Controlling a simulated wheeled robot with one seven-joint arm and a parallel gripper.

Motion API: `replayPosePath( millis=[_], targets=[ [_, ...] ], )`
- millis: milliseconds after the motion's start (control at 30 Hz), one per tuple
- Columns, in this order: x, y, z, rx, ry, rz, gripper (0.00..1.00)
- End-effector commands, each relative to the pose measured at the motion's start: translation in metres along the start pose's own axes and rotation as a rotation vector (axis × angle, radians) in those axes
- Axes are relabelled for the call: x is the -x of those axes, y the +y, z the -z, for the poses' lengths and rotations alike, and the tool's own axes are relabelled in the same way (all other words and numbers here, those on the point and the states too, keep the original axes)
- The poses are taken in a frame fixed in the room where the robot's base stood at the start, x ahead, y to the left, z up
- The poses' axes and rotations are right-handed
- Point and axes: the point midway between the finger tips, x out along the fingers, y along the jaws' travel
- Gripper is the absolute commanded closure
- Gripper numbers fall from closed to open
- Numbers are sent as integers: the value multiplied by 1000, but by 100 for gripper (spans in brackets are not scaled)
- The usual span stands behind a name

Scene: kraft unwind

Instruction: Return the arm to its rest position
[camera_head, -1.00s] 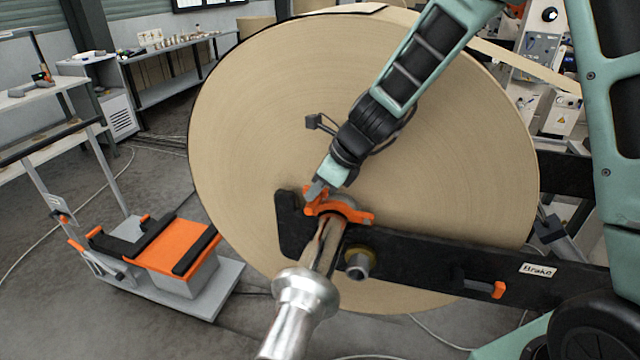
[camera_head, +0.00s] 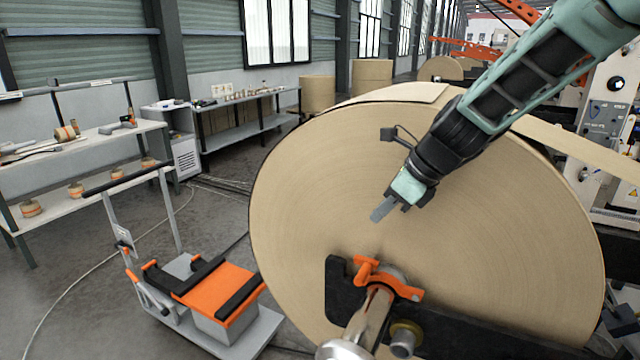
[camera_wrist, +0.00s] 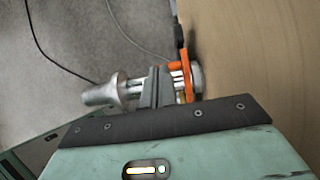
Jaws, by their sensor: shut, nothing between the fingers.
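My gripper (camera_head: 381,212) is shut and empty in the head view. It is in front of the face of the large kraft paper roll (camera_head: 320,180), above the orange clamp (camera_head: 392,280) at the roll's shaft (camera_head: 368,318). A gap shows between the fingertips and the clamp. In the wrist view the closed fingers (camera_wrist: 157,88) point toward the shaft and partly cover it. The orange clamp (camera_wrist: 186,68) shows there just right of the fingers, with the roll face (camera_wrist: 255,60) at the right.
An orange-topped cart (camera_head: 225,290) stands on the floor at left. Shelves (camera_head: 85,185) with small rolls and tools are behind it, and a bench (camera_head: 250,115) is at the back. Machine panels (camera_head: 605,130) stand at right. Open floor lies between cart and shelves.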

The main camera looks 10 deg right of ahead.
Motion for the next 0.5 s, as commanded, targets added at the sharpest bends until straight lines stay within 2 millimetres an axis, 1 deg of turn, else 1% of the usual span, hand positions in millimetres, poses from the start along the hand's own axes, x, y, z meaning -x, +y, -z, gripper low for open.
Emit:
replayPosePath(
  millis=[67, 133, 167, 200, 233, 267, 300, 367, 400, 467, 500],
  targets=[
    [-8, 20, 4, 124, 17, -25, 100],
    [-17, 49, 10, 323, 41, -65, 100],
    [-22, 64, 13, 432, 52, -87, 100],
    [-27, 85, 20, 592, 67, -120, 100],
    [-31, 102, 26, 721, 78, -149, 100],
    [-34, 119, 34, 853, 88, -179, 100],
    [-38, 140, 44, 1032, 98, -219, 100],
    [-43, 169, 60, 1298, 109, -282, 100],
    [-45, 187, 73, 1474, 112, -327, 100],
    [-47, 211, 93, 1735, 113, -398, 100],
    [-48, 225, 106, 1899, 111, -444, 100]
  ],
)
